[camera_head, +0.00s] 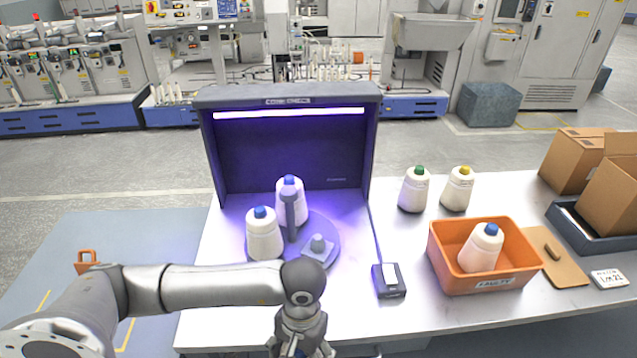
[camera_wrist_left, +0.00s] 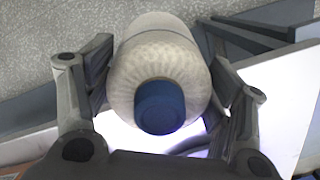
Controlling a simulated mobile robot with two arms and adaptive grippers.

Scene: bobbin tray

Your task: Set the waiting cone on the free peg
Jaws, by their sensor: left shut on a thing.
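My left gripper (camera_head: 300,347) is at the bottom edge of the head view, in front of the table. In the left wrist view its fingers (camera_wrist_left: 165,85) are shut on a white cone with a blue tip (camera_wrist_left: 150,50). The head view does not clearly show this held cone. In the lit booth, a round turntable (camera_head: 329,232) carries two blue-tipped cones, one at the front left (camera_head: 263,240) and one at the back (camera_head: 290,208). The free peg (camera_head: 318,243), a grey stub on a square base, is bare at the turntable's front right. My right gripper is not in view.
A grey post (camera_head: 291,215) rises from the turntable's middle. Right of the booth stand a green-tipped cone (camera_head: 414,192) and a yellow-tipped cone (camera_head: 457,191). An orange bin (camera_head: 480,283) holds a blue-tipped cone (camera_head: 481,250). A small black device (camera_head: 388,281) lies on the table.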

